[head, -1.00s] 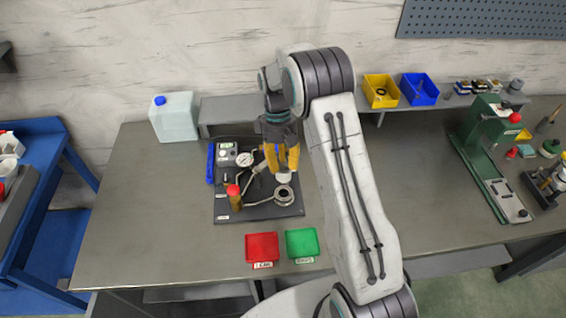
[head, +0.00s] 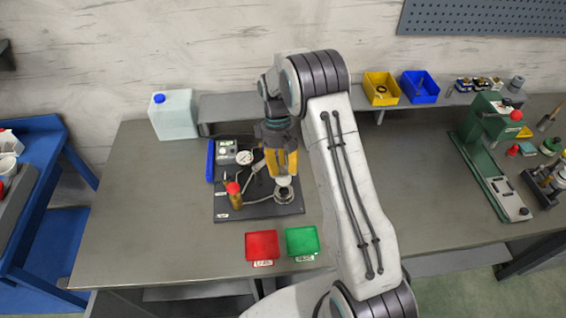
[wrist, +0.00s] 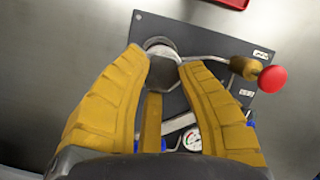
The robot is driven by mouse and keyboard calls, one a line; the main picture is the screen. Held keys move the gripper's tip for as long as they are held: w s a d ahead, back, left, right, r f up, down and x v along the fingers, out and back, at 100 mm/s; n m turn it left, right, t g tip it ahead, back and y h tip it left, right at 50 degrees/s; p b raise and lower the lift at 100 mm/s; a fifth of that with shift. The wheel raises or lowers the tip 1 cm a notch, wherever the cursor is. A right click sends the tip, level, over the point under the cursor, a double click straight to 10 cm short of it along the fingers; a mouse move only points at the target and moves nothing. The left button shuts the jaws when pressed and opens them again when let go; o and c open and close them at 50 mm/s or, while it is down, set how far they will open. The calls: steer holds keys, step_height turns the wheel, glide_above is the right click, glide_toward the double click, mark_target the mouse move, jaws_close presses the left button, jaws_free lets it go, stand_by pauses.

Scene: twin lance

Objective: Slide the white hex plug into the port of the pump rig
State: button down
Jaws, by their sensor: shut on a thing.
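My gripper (head: 282,172) has yellow fingers and is shut on the white hex plug (head: 283,181), which shows just below the fingertips. In the wrist view, the plug (wrist: 164,72) sits between the fingertips and looks grey in shadow. The pump rig is a dark baseplate (head: 236,213) on the bench. Its round metal port (head: 284,196) is directly below the plug in the head view. In the wrist view, the port's rim (wrist: 158,43) shows just beyond the plug, partly covered by it. I cannot tell whether plug and port touch.
The rig carries a pressure gauge (head: 244,157), pipes and a red-knobbed brass valve (head: 234,194) left of my gripper. A red tray (head: 262,246) and a green tray (head: 302,241) lie in front. A translucent jug (head: 174,115) stands behind left.

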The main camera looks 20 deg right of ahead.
mark_target(283, 180)
steer(key=shift+f, duration=1.35)
steer(key=shift+f+b, duration=1.45)
steer(key=shift+f, duration=0.05)
steer(key=c, duration=0.9)
jaws_free()
steer(key=shift+o, duration=0.2)
steer(key=v, duration=1.2)
steer(key=shift+w, duration=0.1)
